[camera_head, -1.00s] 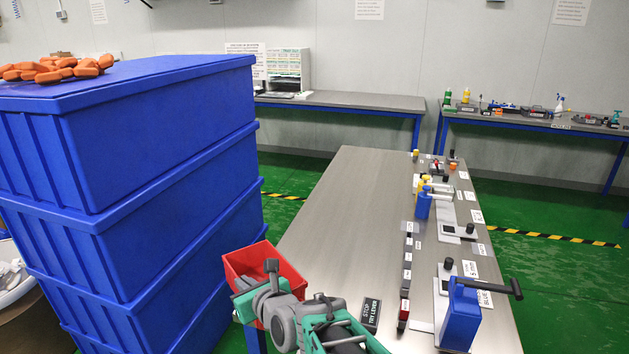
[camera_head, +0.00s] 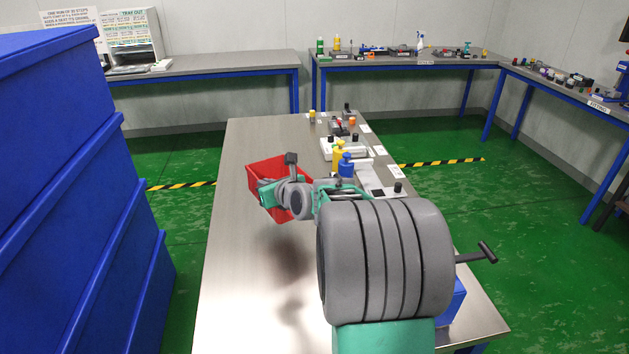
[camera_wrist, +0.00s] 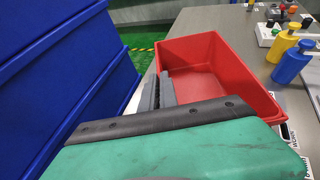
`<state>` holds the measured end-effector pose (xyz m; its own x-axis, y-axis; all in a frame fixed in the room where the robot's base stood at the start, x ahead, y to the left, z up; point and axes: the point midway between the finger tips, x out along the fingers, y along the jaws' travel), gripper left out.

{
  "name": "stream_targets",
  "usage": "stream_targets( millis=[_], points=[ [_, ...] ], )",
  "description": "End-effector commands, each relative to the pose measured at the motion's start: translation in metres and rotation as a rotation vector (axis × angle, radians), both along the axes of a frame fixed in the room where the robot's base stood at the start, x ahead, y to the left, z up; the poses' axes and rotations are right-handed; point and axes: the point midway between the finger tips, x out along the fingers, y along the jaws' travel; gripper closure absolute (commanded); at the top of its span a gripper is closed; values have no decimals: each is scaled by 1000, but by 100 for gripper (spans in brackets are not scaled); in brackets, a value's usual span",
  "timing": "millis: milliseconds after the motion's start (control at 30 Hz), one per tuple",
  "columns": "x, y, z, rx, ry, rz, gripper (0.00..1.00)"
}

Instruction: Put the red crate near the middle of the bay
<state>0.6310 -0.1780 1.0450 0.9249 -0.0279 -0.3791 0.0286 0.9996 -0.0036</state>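The red crate (camera_head: 262,173) hangs over the left half of the steel table (camera_head: 235,270), with a dark shadow on the tabletop nearer me. My gripper (camera_head: 268,192) is at the crate's near left side. In the wrist view the fingers (camera_wrist: 160,92) are closed on the left wall of the crate (camera_wrist: 215,62), whose visible inside looks empty. The crate's underside is hidden, but the shadow suggests it is raised. No marked bay can be made out for certain.
Blue stacked crates (camera_head: 70,200) stand left of the table. A yellow bottle (camera_head: 338,152), a blue bottle (camera_head: 346,165) and small devices line the table's right side. The table's left half looks clear. Benches (camera_head: 210,70) stand behind.

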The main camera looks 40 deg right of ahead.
Motion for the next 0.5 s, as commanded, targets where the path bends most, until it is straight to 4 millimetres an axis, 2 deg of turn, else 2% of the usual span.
stream_targets(
  millis=[33,100,200,300,400,500],
  points=[
    [17,-28,3,-1,1,-13,100],
    [38,-63,3,-5,1,-18,100],
    [62,-108,-3,-11,1,-25,100],
    [77,-143,-11,-20,0,-27,100],
    [85,-164,-18,-25,1,-25,100],
    [88,-171,-26,-26,3,-25,100]
  ],
)
